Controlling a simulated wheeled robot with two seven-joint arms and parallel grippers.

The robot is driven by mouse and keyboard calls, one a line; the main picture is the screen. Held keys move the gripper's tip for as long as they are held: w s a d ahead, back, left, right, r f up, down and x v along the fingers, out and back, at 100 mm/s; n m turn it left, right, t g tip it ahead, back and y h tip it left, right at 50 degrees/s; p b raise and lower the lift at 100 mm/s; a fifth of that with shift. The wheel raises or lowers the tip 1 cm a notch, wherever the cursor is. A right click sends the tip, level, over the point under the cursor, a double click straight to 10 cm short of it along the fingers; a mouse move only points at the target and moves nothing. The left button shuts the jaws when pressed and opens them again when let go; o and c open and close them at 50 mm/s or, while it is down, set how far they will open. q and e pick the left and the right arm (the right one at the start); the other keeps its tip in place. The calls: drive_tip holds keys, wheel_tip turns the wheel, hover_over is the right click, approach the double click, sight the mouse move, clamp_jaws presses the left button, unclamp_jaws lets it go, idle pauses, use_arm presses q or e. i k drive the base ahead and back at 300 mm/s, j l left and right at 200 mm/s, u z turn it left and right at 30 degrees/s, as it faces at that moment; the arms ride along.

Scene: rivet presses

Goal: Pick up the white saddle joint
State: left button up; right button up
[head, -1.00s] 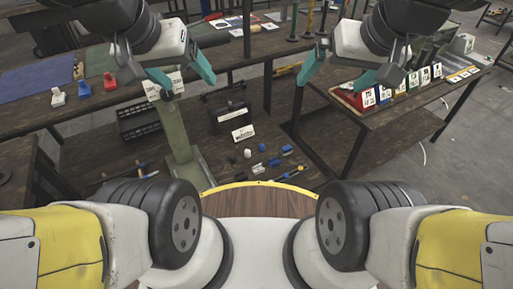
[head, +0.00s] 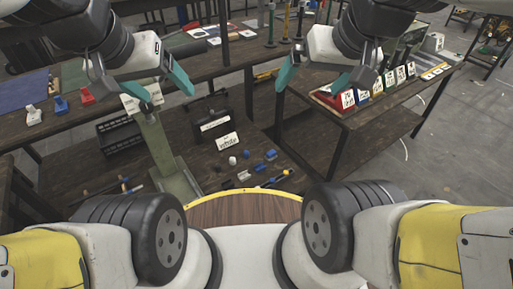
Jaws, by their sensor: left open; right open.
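A white piece (head: 33,115), which looks like the white saddle joint, sits on the dark table at the far left. A blue piece (head: 61,105) and a red piece (head: 87,95) of similar shape stand in a row to its right. My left gripper (head: 160,86) is open and empty, to the right of these pieces, with its teal fingertips apart above a pale post. My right gripper (head: 313,78) is open and empty, in front of the right table. Both are well apart from the white piece.
Small white (head: 244,176) and blue (head: 270,155) parts lie low in the middle, near a black box (head: 208,120) and a white sign (head: 228,142). A black crate (head: 119,132) stands left of them. The right table (head: 400,105) holds labelled coloured bins. Grey floor is open at right.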

sight(243, 175)
drive_tip(key=l+u, duration=0.3)
drive_tip(key=u, duration=0.15)
drive_tip(key=l+u, duration=0.45)
drive_tip(key=i+j, duration=0.05)
drive_tip(key=j, duration=0.05)
